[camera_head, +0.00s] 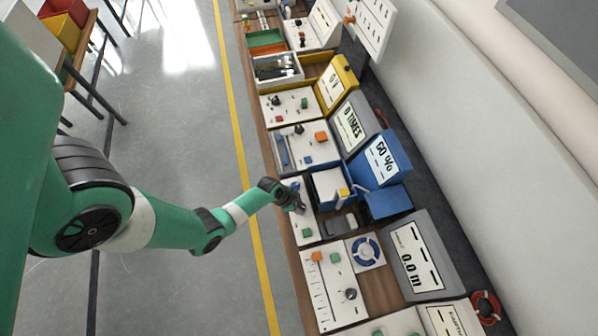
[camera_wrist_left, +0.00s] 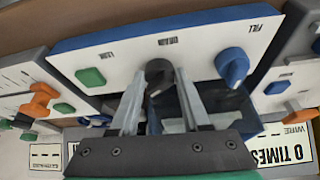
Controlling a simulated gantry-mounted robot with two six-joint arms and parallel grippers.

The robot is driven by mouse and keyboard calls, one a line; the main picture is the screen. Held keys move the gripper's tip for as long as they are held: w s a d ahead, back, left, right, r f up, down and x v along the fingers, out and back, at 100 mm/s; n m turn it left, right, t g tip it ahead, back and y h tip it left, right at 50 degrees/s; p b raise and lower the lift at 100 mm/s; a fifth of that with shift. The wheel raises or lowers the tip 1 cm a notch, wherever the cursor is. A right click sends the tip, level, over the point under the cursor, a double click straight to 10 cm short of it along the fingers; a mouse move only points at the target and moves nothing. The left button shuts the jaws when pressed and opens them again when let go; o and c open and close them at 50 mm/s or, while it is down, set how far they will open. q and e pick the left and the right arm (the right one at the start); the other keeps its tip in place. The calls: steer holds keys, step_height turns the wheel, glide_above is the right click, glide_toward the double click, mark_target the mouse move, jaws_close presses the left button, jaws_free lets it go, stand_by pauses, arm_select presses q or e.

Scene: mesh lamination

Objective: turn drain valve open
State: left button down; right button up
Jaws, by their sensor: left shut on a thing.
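The drain valve is a dark knob (camera_wrist_left: 158,70) in the middle of a white, blue-edged control panel (camera_wrist_left: 105,58) in the left wrist view. Its upside-down label is blurred but looks like "DRAIN". My left gripper (camera_wrist_left: 160,84) has its two fingers on either side of this knob and is shut on it. A blue knob (camera_wrist_left: 232,66) labelled "FILL" is to the right, and a green button (camera_wrist_left: 90,77) to the left. In the head view my left gripper (camera_head: 297,204) is down on the white panel (camera_head: 306,222), hiding the knob. My right gripper is not in view.
A blue tank (camera_head: 330,183) with a "60 %" display (camera_head: 381,160) stands just beside the panel. Other panels with knobs and buttons line the wooden bench, including a grey "0 TIMES" display (camera_head: 352,124) and a "0.0 m" display (camera_head: 417,258).

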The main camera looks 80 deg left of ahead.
arm_select(q)
steer(key=m, duration=0.1)
steer(key=m+h, duration=0.1)
steer(key=m, duration=0.1)
steer(key=shift+a+r+g+p, duration=0.1)
steer(key=shift+a+g+p, duration=0.1)
steer(key=shift+g+p, duration=0.1)
steer(key=shift+m+h+p, duration=0.4)
steer(key=shift+m+h, duration=0.1)
steer(key=shift+m, duration=0.8)
steer(key=shift+c, duration=1.9)
jaws_free()
